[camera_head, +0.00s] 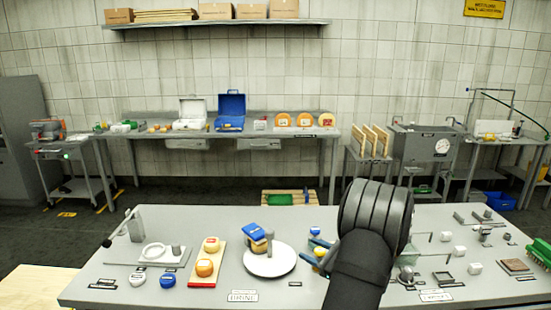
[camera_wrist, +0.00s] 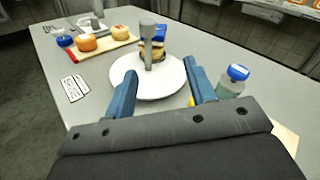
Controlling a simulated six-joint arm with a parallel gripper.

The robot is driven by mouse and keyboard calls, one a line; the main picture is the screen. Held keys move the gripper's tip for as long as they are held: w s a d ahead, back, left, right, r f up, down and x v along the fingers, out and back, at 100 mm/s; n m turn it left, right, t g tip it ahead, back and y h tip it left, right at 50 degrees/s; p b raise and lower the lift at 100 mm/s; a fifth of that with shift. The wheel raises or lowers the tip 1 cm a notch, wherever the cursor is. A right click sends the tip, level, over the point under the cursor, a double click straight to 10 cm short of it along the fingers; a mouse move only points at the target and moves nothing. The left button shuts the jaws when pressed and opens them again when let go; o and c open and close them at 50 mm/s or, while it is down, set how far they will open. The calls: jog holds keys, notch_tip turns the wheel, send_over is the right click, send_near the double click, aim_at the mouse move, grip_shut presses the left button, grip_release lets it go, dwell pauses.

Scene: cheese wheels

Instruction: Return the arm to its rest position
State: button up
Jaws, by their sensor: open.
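My gripper (camera_head: 318,250) is in the middle of the head view, right of the white round plate (camera_head: 270,264), its blue fingers partly hidden behind my dark arm. In the wrist view its two blue fingers (camera_wrist: 161,74) are spread apart with nothing held between them. The plate (camera_wrist: 150,91) lies ahead of the fingers on the grey table (camera_head: 110,285). A grey post (camera_head: 269,246) stands at the plate. A tilted blue-topped stack with yellowish pieces (camera_head: 254,236) is beside or behind the post; the exact contact is unclear.
A board with two orange-yellow cheeses (camera_head: 208,258) is left of the plate. A blue-lidded jar (camera_wrist: 234,80) stands close to the right finger in the wrist view. Small white blocks and tools (camera_head: 446,236) lie right of my arm.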

jog(key=w+d+n+g+h, duration=0.1)
jog(key=w+d+n+g, duration=0.2)
jog(key=w+n, duration=0.6)
jog(key=n+g, duration=0.1)
jog(key=n, duration=0.3)
jog(key=shift+w+d+r+g, duration=0.2)
jog(key=shift+d+r+g, duration=0.2)
jog(key=m+t+y, duration=0.3)
jog(key=m+t, duration=0.2)
jog(key=m, duration=1.1)
send_near(273, 234)
jog(key=x, duration=1.1)
jog(key=shift+w+a+f, duration=0.15)
jog(key=shift+w, duration=0.1)
